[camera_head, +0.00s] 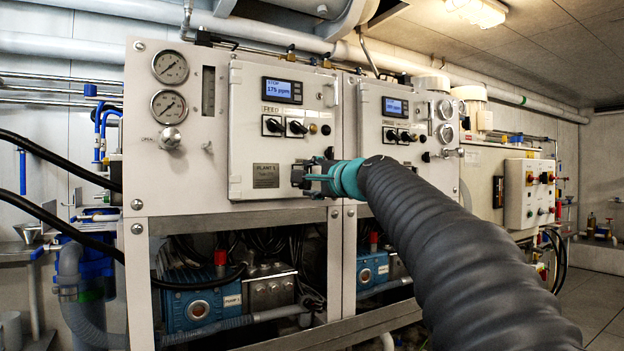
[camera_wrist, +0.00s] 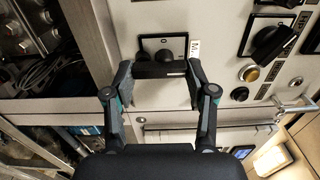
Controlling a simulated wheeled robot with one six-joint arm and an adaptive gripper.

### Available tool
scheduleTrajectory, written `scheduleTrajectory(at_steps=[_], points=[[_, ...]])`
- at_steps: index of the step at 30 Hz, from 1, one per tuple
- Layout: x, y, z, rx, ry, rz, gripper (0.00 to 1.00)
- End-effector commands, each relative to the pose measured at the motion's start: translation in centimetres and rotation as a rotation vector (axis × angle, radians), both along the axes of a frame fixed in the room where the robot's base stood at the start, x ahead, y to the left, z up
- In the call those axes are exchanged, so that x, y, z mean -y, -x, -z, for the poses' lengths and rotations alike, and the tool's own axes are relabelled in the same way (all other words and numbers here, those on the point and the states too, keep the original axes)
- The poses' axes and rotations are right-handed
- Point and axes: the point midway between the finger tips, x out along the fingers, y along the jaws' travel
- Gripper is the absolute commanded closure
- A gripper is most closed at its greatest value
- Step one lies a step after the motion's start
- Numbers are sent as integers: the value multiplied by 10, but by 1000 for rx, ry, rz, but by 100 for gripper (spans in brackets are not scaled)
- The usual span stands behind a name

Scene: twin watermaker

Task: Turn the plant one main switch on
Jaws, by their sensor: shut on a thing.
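The plant one panel (camera_head: 262,95) is a pale cabinet door with a "PLANT 1" plate (camera_head: 266,175) low on it. My gripper (camera_head: 308,178) is at the lower right of this door. In the wrist view, my gripper (camera_wrist: 160,74) has a finger on each side of the main switch's black handle (camera_wrist: 160,70) and is shut on it. The switch's dark square plate (camera_wrist: 176,44) shows behind the handle, beside a white label starting with "M". In the head view my gripper hides the switch. The handle lies crosswise in the wrist view.
Above my gripper are a lit blue display (camera_head: 282,90) and two black selector knobs. In the wrist view, a selector knob (camera_wrist: 272,45) and an amber button (camera_wrist: 249,73) sit to the right. A second similar panel (camera_head: 400,125) stands to the right. Blue pumps lie below.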

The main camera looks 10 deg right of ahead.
Motion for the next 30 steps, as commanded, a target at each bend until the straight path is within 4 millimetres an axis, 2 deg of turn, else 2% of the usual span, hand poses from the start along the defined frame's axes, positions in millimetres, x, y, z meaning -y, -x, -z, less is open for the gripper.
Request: scheduleTrajectory(at_steps=[1,3,4,13,17,20,30], points=[[0,0,1,-2,-3,-1,41],[0,0,1,-2,-2,-1,24],[0,0,1,-2,-2,-1,19],[0,0,0,0,-1,0,19],[3,7,-1,0,-1,0,19],[7,19,-1,1,-1,1,19],[27,81,0,1,0,3,19]])
